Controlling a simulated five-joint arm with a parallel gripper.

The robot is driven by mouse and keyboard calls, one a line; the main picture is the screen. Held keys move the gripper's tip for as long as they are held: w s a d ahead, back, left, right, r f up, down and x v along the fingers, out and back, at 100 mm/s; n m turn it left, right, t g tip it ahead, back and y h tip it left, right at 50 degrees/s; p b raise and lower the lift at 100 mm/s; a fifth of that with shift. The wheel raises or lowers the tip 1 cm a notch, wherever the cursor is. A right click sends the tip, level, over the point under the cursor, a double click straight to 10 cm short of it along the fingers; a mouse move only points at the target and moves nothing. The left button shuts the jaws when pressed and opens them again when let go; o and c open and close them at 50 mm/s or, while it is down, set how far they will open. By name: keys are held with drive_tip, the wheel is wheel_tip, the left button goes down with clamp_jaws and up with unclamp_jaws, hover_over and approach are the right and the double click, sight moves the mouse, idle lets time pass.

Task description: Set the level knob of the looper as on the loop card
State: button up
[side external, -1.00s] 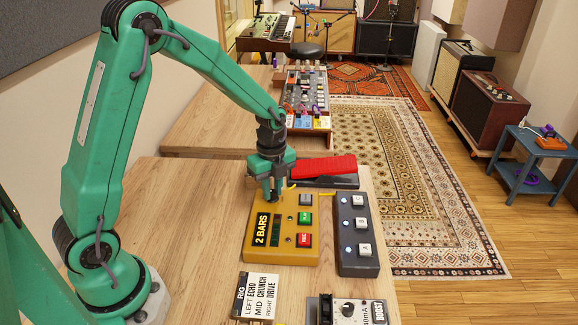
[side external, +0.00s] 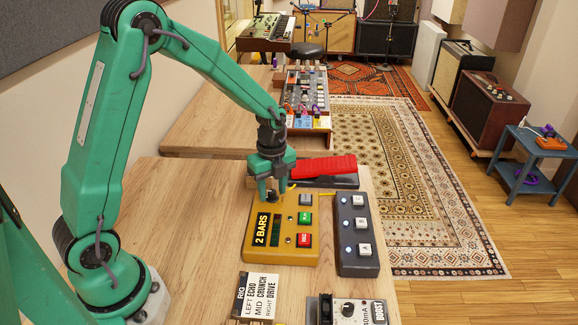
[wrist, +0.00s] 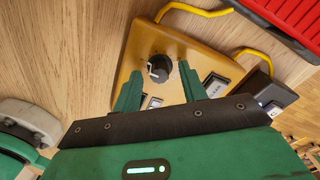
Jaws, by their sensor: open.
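The looper (side external: 255,245) is a yellow-orange pedal on the wooden table, with a dark "2 BARS" label, grey, green and red buttons. Its black knob (wrist: 158,68) with a white pointer mark shows in the wrist view, near the pedal's far end. My gripper (side external: 272,195) is over that end of the looper, pointing down. In the wrist view its two green fingers are apart, one to each side of the knob; I cannot tell whether they touch it. A loop card cannot be made out. A white card (side external: 262,296) reads left echo, mid crunch, right drive.
A dark pedal with several white buttons (side external: 352,262) stands close to the looper's right. A red-topped pedal (side external: 325,166) is behind it, and a boost pedal (side external: 362,312) is at the front. Yellow cables (wrist: 195,11) leave the looper. The table's left part is bare.

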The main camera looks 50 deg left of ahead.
sight(273, 191)
drive_tip(key=shift+w+r, duration=0.1)
drive_tip(key=shift+r, duration=3.75)
drive_tip(key=shift+s+d+r, duration=0.1)
drive_tip(key=shift+s+r, duration=0.1)
drive_tip(key=shift+r, duration=0.15)
drive_tip(key=s+d+r+n+t, duration=0.1)
drive_tip(key=s+r+n+t, duration=0.2)
drive_tip(key=s+n, duration=0.6)
drive_tip(key=s+d+r+n+t, duration=0.2)
drive_tip(key=s+r+n, duration=0.6)
drive_tip(key=s+n, duration=0.1)
drive_tip(key=shift+s+d+r+n+t, duration=0.3)
drive_tip(key=shift+n+t, duration=0.1)
drive_tip(key=shift+n, duration=0.5)
